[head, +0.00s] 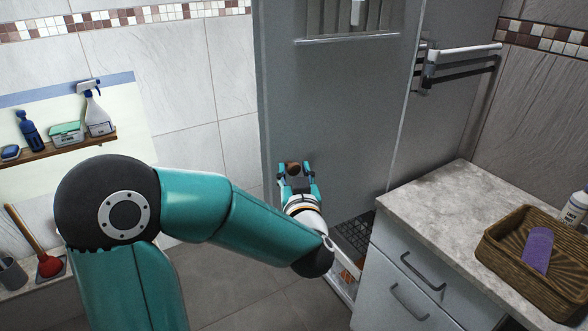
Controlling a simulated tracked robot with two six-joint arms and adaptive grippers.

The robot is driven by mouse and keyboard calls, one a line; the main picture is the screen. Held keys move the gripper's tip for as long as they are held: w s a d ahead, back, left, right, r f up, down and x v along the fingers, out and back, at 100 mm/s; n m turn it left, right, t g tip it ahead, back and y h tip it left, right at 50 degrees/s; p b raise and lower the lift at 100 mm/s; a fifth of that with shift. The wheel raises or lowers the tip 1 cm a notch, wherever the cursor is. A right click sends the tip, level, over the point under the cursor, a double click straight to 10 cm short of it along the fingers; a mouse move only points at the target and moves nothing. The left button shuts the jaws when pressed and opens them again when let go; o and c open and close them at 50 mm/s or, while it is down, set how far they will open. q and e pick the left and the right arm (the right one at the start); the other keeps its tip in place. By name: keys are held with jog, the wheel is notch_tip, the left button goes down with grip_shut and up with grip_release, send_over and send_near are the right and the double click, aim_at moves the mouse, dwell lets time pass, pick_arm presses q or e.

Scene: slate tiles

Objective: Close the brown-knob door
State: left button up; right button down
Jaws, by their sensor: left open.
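The grey door (335,105) stands in the middle of the head view, with a slatted vent at its top. It looks ajar: a dark gridded floor shows beyond its right side. The brown knob (292,167) is low on the door near its left edge. My left gripper (296,174) is open, with its fingers at the knob, one on each side in the picture. I cannot tell whether they touch it. My right gripper is out of view.
A counter (440,195) with drawers stands at the right, bearing a wicker basket (490,250) with a purple item (537,250) and a white bottle (575,208). A towel rail (465,52) is behind. At left are a shelf (60,146) with bottles and a red plunger (48,264).

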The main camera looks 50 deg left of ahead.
pick_arm(q)
jog(key=shift+w+a, duration=0.15)
jog(key=shift+a, duration=0.05)
grip_shut()
dwell(0.3)
